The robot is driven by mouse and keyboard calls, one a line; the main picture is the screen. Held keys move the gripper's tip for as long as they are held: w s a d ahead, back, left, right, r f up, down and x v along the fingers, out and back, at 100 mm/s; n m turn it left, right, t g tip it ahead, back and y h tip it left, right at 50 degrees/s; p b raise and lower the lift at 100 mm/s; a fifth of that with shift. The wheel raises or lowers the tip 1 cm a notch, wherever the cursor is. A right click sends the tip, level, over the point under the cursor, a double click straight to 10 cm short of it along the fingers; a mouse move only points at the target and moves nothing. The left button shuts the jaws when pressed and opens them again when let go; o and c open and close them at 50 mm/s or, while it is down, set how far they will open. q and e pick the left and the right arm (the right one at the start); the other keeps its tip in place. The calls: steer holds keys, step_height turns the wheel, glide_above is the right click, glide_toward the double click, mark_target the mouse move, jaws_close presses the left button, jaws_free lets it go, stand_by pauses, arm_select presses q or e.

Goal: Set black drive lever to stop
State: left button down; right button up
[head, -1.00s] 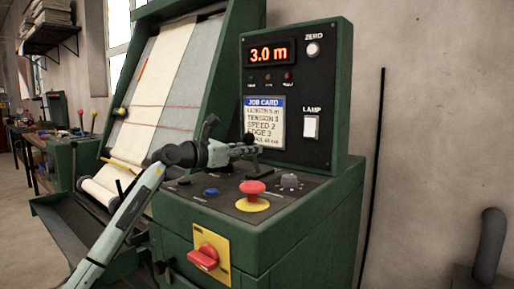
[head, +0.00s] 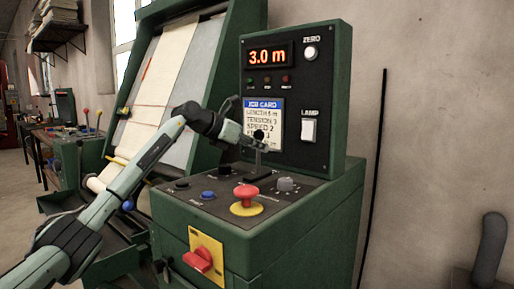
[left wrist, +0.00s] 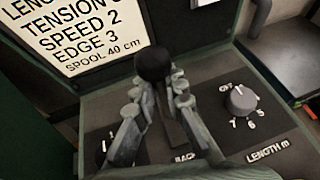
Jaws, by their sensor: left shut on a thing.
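The black drive lever has a round black knob (head: 259,135) on a thin stem (head: 258,160) that looks near upright above the control panel. In the left wrist view the knob (left wrist: 153,63) is close to the camera. My left gripper (head: 261,144) is shut on the lever just below the knob; in the left wrist view its fingers (left wrist: 157,98) lie on either side of the stem. The lever's foot and most nearby lettering are hidden by the fingers; part of a "BACK" label shows. My right gripper is not in view.
A red stop button (head: 246,192) on a yellow base, a blue button (head: 208,195) and a grey length dial (head: 286,184) surround the lever. Behind stands the upright panel with job card (head: 263,120), lamp switch (head: 308,130) and a display reading 3.0 m (head: 269,55).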

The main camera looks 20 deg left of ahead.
arm_select(q)
steer(key=shift+r, duration=0.5)
steer(key=c, duration=1.6)
jaws_free()
steer(key=shift+o, duration=0.5)
steer(key=shift+s, duration=0.1)
steer(key=shift+f, duration=0.2)
steer(key=v, duration=1.2)
